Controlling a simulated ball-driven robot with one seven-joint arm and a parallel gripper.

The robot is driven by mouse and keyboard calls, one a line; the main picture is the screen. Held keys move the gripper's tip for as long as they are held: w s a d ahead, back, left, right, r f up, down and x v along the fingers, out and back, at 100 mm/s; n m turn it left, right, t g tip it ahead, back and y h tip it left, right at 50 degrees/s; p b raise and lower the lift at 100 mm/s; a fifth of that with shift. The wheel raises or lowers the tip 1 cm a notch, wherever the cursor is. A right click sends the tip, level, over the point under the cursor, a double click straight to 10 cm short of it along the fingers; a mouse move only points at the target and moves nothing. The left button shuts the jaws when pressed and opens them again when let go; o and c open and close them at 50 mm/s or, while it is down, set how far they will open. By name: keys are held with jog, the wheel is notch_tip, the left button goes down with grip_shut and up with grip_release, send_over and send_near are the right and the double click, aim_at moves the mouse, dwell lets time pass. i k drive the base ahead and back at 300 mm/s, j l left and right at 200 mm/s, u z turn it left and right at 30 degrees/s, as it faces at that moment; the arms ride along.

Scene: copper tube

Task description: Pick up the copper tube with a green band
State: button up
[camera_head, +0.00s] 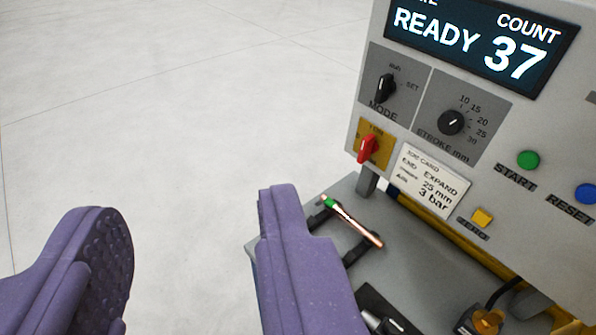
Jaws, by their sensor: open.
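The copper tube (358,226) is thin and shiny, with a green band (329,202) near its upper-left end. It lies slantwise across dark supports (357,251) on a grey bench top (405,268) in front of the machine. My gripper (190,245) shows as two purple fingers at the lower left, spread wide apart with only floor seen between them. The right finger is just left of the tube in the picture and hides part of the bench and perhaps part of the supports. The tube is outside the gap between the fingers.
A grey machine panel (400,135) stands at the right, with a display (480,42) reading READY and COUNT 37, knobs, a red switch (368,149), and green (528,160) and blue buttons. A yellow-black part (487,318) with a cable sits lower right. Open pale floor lies left.

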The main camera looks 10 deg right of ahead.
aim_at(370, 237)
jog(key=i+j+z, duration=0.6)
jog(key=i+j, duration=0.15)
jog(key=j, duration=0.15)
jog(key=i+j+z, duration=0.35)
jog(key=j, duration=0.2)
jog(key=i+l+z, duration=0.1)
jog(key=z, duration=0.3)
jog(key=i+l+z, duration=0.1)
jog(key=z, duration=0.25)
jog(key=i+l+z, duration=0.1)
jog(key=z, duration=0.3)
jog(key=i+z, duration=0.1)
jog(key=z, duration=0.25)
